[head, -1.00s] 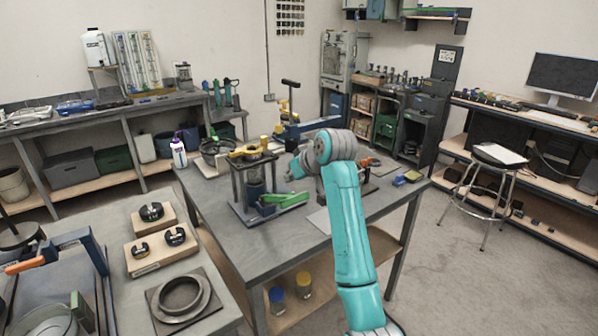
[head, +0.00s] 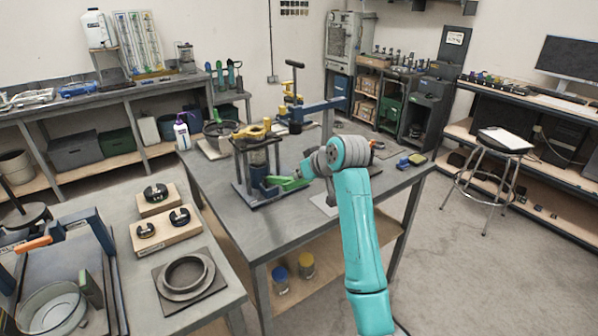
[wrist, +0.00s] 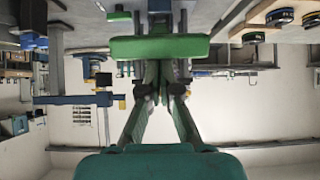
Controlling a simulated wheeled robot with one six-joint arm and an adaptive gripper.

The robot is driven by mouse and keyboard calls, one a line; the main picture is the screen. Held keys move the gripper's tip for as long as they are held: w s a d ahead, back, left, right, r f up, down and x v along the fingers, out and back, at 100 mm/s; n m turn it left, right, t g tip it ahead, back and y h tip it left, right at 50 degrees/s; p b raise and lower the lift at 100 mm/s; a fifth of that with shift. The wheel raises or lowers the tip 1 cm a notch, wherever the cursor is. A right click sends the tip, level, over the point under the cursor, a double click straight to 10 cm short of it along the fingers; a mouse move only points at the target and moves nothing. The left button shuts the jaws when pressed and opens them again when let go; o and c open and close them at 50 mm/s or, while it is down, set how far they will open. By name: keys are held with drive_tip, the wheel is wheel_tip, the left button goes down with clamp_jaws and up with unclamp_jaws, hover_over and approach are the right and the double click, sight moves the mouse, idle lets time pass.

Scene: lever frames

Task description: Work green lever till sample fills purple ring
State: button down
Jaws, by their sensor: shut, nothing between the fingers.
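The green lever (head: 287,183) sticks out to the right from the low front of a dark press-like stand (head: 257,165) with a yellow top, on the middle table. My gripper (head: 305,172) is at the lever's right end, partly hidden by my own wrist. In the wrist view the lever is a broad green bar (wrist: 160,48) across the fingertips of my gripper (wrist: 164,72). The fingers are shut with nothing between them; whether they touch the bar I cannot tell. A dark bluish cylinder (head: 258,172) shows inside the stand. I cannot make out the purple ring or the sample's level.
A blue clamp-like frame (head: 312,108) stands behind the stand, with a pot (head: 220,133) to its left. A small blue and yellow block (head: 411,161) lies near the table's right edge. A nearer table (head: 217,321) at left holds dark rings on wooden blocks.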

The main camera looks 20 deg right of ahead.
drive_tip(key=s+d+f+t, duration=0.1)
drive_tip(key=s+f+t, duration=0.1)
drive_tip(key=f, duration=0.8)
drive_tip(key=shift+s+f+y, duration=0.3)
drive_tip(key=shift+s, duration=0.6)
drive_tip(key=shift+r, duration=0.1)
drive_tip(key=w+r+v, duration=0.1)
drive_tip(key=r+v, duration=0.1)
drive_tip(key=v, duration=1)
drive_tip(key=shift+a+r+t, duration=0.2)
drive_tip(key=shift+t, duration=0.2)
drive_tip(key=shift+w, duration=0.1)
idle(0.4)
